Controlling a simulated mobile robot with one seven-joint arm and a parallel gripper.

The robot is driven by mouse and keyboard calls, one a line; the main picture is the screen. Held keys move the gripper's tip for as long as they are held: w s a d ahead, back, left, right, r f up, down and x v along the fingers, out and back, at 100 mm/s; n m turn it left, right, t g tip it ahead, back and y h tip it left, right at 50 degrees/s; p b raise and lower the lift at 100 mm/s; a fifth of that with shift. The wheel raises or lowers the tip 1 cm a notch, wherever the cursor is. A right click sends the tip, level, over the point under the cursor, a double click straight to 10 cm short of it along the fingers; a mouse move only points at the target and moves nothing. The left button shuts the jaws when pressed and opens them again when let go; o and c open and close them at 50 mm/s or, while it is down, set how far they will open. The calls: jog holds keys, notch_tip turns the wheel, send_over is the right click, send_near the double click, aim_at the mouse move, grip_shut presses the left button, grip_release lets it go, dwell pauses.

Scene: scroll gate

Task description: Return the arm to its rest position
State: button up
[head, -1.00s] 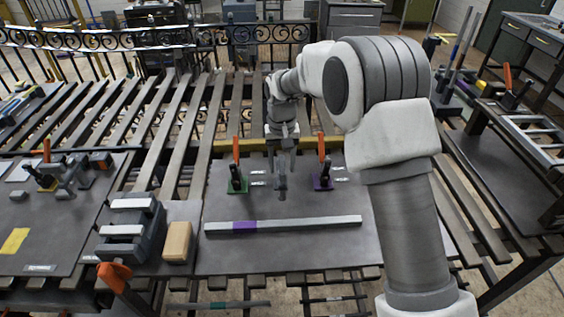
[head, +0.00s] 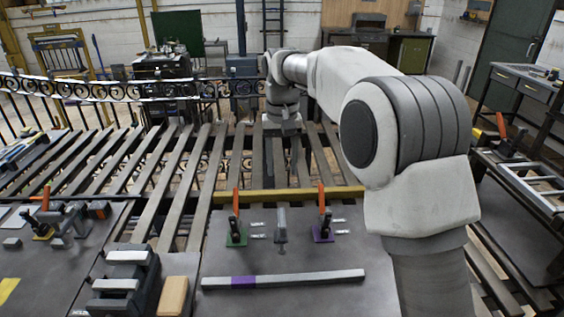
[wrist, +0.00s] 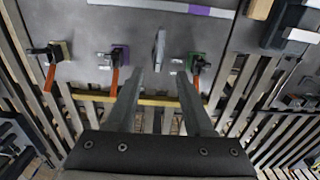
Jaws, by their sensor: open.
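My gripper (wrist: 162,85) is open and empty in the wrist view, its two fingers apart over the bench. In the head view my gripper (head: 284,165) hangs from the raised arm above the slats, behind the metal work plate (head: 215,263). A small grey upright post (head: 281,226) stands on the plate; in the wrist view the post (wrist: 159,48) shows ahead of the fingertips, apart from them. My arm's large grey-white elbow covers the right part of the head view.
A green-based clamp (head: 236,234) and a purple-based clamp (head: 323,230), both with orange handles, flank the post. A flat bar with a purple band (head: 243,281) lies in front. A scroll-work railing (head: 110,92) runs behind. A vise (head: 128,280) and wooden block (head: 173,295) stand left.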

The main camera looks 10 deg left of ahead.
jog(key=shift+r, duration=0.25)
jog(key=s+d+r+m+t, duration=0.1)
jog(key=s+d+r, duration=0.35)
jog(key=d, duration=0.35)
jog(key=s+d+r+t, duration=0.2)
jog(key=s+d+r, duration=0.2)
jog(key=s+d, duration=0.25)
jog(key=s+d+f+m+t, duration=0.1)
jog(key=s+d+f, duration=0.1)
jog(key=s+d, duration=0.3)
jog(key=s+d+f+m+t, duration=0.1)
jog(key=s+d+f, duration=0.2)
jog(key=s, duration=0.9)
jog(key=d, duration=0.3)
jog(key=shift+s+d+t, duration=0.15)
jog(key=shift+s+t, duration=0.1)
jog(key=shift+t, duration=0.05)
